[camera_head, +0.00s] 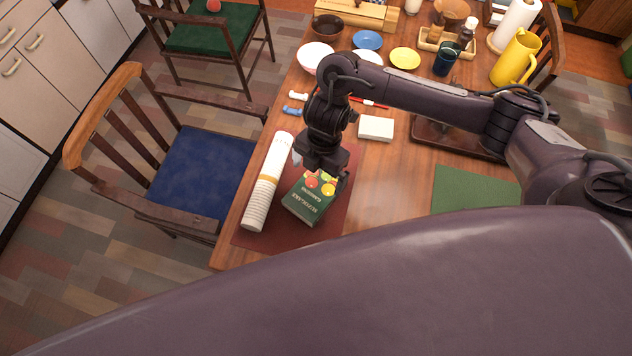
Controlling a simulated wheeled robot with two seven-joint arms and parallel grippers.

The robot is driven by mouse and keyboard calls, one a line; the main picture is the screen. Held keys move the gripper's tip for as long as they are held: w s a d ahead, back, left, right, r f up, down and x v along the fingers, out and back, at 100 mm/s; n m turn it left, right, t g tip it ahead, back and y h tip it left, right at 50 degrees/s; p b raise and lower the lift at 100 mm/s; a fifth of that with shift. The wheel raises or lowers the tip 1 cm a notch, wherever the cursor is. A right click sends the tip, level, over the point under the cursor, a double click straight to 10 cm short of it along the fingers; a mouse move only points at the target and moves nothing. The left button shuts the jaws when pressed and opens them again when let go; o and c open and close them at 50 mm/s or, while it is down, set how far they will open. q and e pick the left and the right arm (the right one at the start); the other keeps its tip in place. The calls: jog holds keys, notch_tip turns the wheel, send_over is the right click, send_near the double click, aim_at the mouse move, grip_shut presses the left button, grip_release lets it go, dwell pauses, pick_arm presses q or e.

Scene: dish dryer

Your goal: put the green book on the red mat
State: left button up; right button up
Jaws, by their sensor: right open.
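The green book (309,204) has fruit pictures on its cover and lies on the red mat (334,222) at the near left end of the wooden table. My right gripper (320,171) is right over the book's far end, pointing down, with its jaws open. One finger shows on each side of the book's far part; I cannot tell whether they touch it. The gripper hides part of the cover and mat. My left gripper is not in view.
A rolled white paper or towel (266,187) lies along the mat's left side, close to the book. A white box (376,128) is beyond the gripper. A green mat (470,188) lies to the right. Bowls, plates and a yellow pitcher (515,60) stand farther back.

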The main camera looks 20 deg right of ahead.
aim_at(320, 184)
jog(key=r, duration=0.3)
jog(key=r+p, duration=0.1)
jog(key=shift+w+d+r, duration=0.15)
jog(key=shift+d, duration=0.1)
dwell(0.3)
